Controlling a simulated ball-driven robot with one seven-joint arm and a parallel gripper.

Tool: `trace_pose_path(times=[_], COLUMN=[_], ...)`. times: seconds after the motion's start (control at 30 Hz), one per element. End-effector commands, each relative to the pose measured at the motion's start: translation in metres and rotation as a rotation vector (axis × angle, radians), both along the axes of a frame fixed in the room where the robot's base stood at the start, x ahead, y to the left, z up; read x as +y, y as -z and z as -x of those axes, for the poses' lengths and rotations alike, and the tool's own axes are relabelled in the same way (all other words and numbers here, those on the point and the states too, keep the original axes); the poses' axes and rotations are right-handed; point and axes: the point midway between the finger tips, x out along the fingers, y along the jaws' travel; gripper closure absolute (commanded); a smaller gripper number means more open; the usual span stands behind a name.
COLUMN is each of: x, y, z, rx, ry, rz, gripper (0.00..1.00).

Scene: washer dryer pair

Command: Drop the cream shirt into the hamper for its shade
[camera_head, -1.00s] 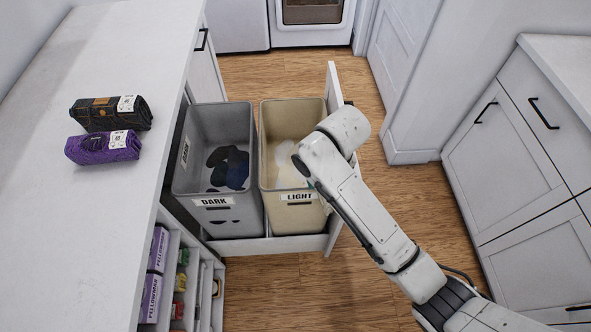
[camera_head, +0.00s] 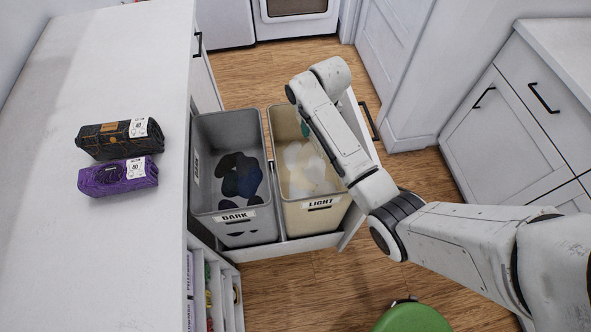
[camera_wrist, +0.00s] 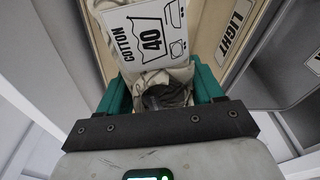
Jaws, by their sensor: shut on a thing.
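My gripper (camera_wrist: 162,90) is shut on the cream shirt (camera_wrist: 168,74), a cream bundle with a white "COTTON 40" tag between teal fingers. In the head view my arm mostly hides the gripper; a bit of teal (camera_head: 305,129) shows over the far part of the cream hamper labelled LIGHT (camera_head: 316,218). The LIGHT hamper's wall and lettering show beside the shirt in the wrist view. I cannot tell how far the shirt is from the rim. Pale cloth (camera_head: 302,160) shows inside that hamper. The grey hamper labelled DARK (camera_head: 250,234) stands to its left with dark clothes (camera_head: 238,175) inside.
Both hampers stand in a pulled-out drawer. A white counter (camera_head: 120,250) at left holds a black bundle (camera_head: 112,138) and a purple bundle (camera_head: 118,177). White cabinets (camera_head: 500,120) stand at right. Wood floor (camera_head: 290,285) is open in front of the drawer.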

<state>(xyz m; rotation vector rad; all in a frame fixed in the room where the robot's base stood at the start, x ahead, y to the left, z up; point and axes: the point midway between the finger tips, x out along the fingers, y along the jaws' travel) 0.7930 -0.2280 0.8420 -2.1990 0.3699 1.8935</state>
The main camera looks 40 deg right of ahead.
Motion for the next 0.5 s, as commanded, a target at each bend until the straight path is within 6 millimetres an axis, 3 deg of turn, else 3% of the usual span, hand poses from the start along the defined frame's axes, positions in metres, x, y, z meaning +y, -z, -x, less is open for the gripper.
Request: trace_pose_path(times=[0.5], x=[-0.001], y=[0.045], z=[0.000], rx=[-0.001], ry=[0.000], rz=[0.000], gripper=[0.72])
